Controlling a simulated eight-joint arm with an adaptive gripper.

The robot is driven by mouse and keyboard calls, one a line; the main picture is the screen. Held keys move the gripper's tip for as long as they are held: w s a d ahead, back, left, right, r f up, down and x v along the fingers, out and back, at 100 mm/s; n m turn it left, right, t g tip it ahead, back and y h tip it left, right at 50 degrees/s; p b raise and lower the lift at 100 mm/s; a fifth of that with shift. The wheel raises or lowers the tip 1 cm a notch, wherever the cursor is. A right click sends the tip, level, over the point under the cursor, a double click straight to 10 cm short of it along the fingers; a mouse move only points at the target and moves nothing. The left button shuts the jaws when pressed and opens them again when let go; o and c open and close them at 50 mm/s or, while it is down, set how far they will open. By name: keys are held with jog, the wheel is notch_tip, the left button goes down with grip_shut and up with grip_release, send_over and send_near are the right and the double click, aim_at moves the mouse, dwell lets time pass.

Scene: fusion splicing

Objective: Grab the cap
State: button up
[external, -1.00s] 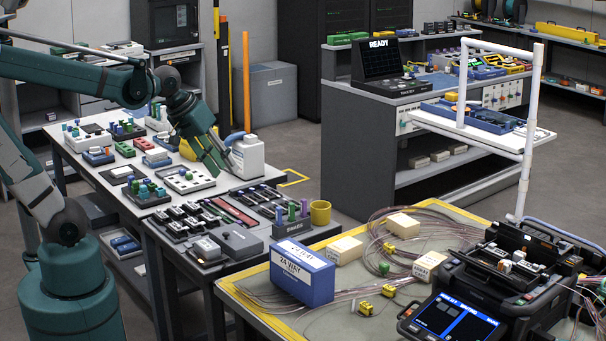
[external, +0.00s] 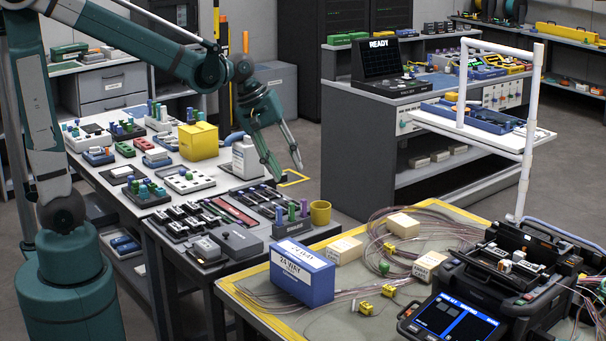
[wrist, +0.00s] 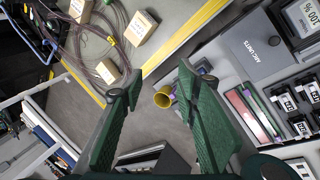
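I cannot tell which piece is the cap; none is clearly marked as one. Small coloured cap-like pieces stand in the swabs rack (external: 290,231) and in the white tray (external: 187,181) on the grey bench. A white bottle (external: 246,160) stands at the bench's far edge, left of my gripper.
A yellow box (external: 198,141) stands at the back of the bench. A blue-and-white 24-way box (external: 302,272) and cream blocks (external: 403,223) lie on the yellow-edged mat with loose fibres. The splicer (external: 512,265) is at right. Floor beyond the bench is clear.

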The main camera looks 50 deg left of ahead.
jog(key=w+d+f+n+g+h+p, duration=0.1)
jog(key=w+d+f+n, duration=0.1)
jog(key=w+d, duration=0.3)
jog(key=w+d+f+n+g+p, duration=0.1)
jog(key=w+d+f+n+p, duration=0.15)
jog(key=d, duration=0.45)
jog(key=n+g+p, duration=0.2)
jog(key=n, duration=0.2)
send_near(384, 263)
jog(key=f, duration=0.2)
jog(key=shift+s+r+h, duration=0.1)
jog(key=shift+s+h, duration=0.15)
jog(key=shift+h, duration=0.15)
jog(key=shift+x, duration=1.25)
jog(key=shift+b+x, duration=0.7)
jog(key=shift+x, duration=1.95)
jog(key=shift+w, duration=0.15)
